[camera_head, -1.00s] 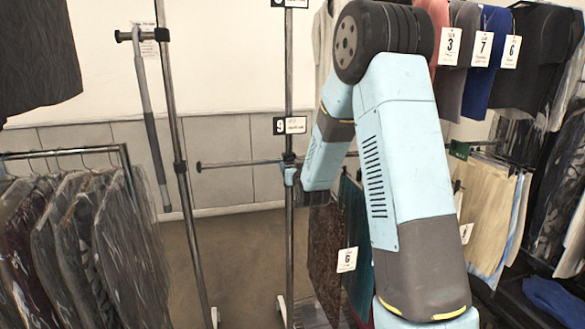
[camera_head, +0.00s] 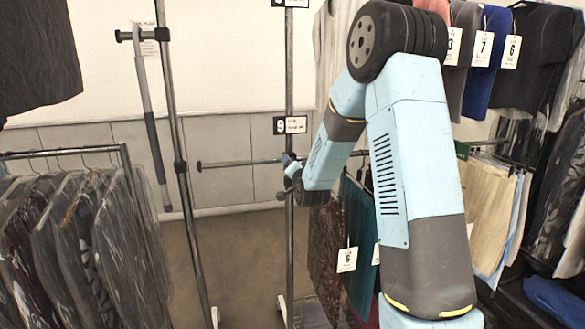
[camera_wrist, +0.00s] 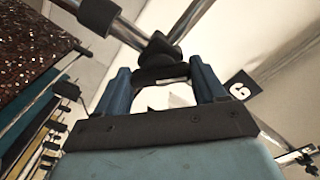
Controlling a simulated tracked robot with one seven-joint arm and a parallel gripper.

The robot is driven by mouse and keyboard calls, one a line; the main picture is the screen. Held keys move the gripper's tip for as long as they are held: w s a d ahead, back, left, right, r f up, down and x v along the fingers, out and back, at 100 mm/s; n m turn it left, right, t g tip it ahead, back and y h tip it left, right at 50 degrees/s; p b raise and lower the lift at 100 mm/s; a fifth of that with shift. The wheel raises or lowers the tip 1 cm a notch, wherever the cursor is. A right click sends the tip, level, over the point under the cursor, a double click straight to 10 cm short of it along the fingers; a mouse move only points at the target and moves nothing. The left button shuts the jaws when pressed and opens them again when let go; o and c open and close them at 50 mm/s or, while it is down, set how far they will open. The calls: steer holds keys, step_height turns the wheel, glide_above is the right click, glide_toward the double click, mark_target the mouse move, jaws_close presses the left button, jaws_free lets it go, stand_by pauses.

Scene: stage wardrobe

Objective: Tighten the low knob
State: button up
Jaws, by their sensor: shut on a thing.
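The upright metal post (camera_head: 289,90) carries a dark clamp, mostly hidden behind my gripper in the head view, where the thin crossbar (camera_head: 238,163) meets it. My gripper (camera_head: 291,163) is at this joint. In the wrist view, my gripper (camera_wrist: 160,82) has one blue finger on each side of a dark knob (camera_wrist: 160,73) and is shut on it. The clamp (camera_wrist: 160,47) and the bar show just beyond the fingertips. The knob is partly hidden by my gripper, and its thread does not show.
A second post (camera_head: 178,130) with a hanging grey-handled pole (camera_head: 148,110) stands to the left. Bagged garments (camera_head: 80,240) fill the lower left. Tagged clothes hang at the right, and a dark red skirt (camera_head: 326,250) hangs close below my arm. Floor between the posts is clear.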

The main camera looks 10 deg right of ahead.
steer(key=shift+d+f+m, duration=0.1)
steer(key=shift+m, duration=2.25)
steer(key=shift+d+f+m, duration=0.1)
steer(key=shift+m, duration=2.25)
steer(key=o, duration=1)
steer(key=shift+a+r, duration=0.1)
steer(key=shift+o, duration=0.2)
steer(key=s, duration=1.3)
steer(key=shift+s, duration=0.4)
